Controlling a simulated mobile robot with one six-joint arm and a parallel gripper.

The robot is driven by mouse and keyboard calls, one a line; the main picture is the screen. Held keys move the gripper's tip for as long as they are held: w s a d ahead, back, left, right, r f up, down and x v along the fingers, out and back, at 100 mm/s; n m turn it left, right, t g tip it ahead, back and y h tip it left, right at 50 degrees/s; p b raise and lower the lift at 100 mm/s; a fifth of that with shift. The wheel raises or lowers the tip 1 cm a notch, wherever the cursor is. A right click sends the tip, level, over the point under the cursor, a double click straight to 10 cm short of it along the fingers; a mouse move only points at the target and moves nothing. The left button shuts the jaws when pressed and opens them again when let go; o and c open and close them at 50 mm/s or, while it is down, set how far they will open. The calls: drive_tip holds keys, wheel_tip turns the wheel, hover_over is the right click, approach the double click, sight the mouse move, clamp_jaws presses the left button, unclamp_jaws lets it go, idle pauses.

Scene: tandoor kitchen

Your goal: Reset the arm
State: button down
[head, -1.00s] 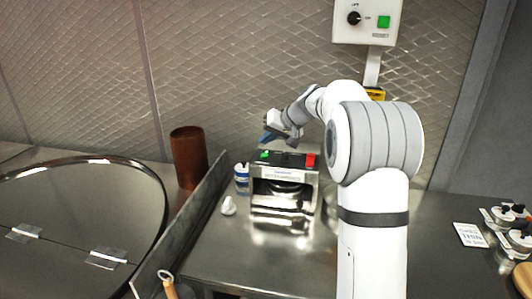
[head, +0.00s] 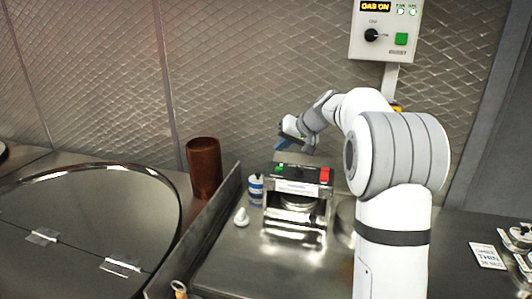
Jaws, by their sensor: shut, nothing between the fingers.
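My arm rises at the right of the head view and bends over to the left. My gripper (head: 289,147) is at its end, above and just behind a small steel machine (head: 297,200). The fingers look blue and are shut, with nothing seen between them. The gripper appears clear of the machine top, but the exact gap is hard to judge.
A wall control box (head: 384,30) with a lit "GAS ON" display hangs above the arm. A brown cylinder (head: 204,168), a blue-and-white bottle (head: 255,188) and a white dropper-like item (head: 241,217) stand left. A steel divider (head: 200,235) borders a large round lid (head: 80,225). A printed card (head: 487,256) lies right.

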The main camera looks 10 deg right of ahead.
drive_tip(key=s+f+g+h, duration=0.1)
drive_tip(key=s+f+h, duration=0.1)
drive_tip(key=s, duration=1.1)
drive_tip(key=s+f+g+h, duration=0.1)
drive_tip(key=s+f, duration=0.3)
drive_tip(key=s, duration=1)
drive_tip(key=s+f+g+h, duration=0.1)
drive_tip(key=s+f+h, duration=0.2)
drive_tip(key=s, duration=1.1)
drive_tip(key=shift+f+g, duration=0.2)
drive_tip(key=shift+g, duration=0.2)
drive_tip(key=c, duration=2.1)
unclamp_jaws()
drive_tip(key=shift+s, duration=0.1)
drive_tip(key=shift+c, duration=0.2)
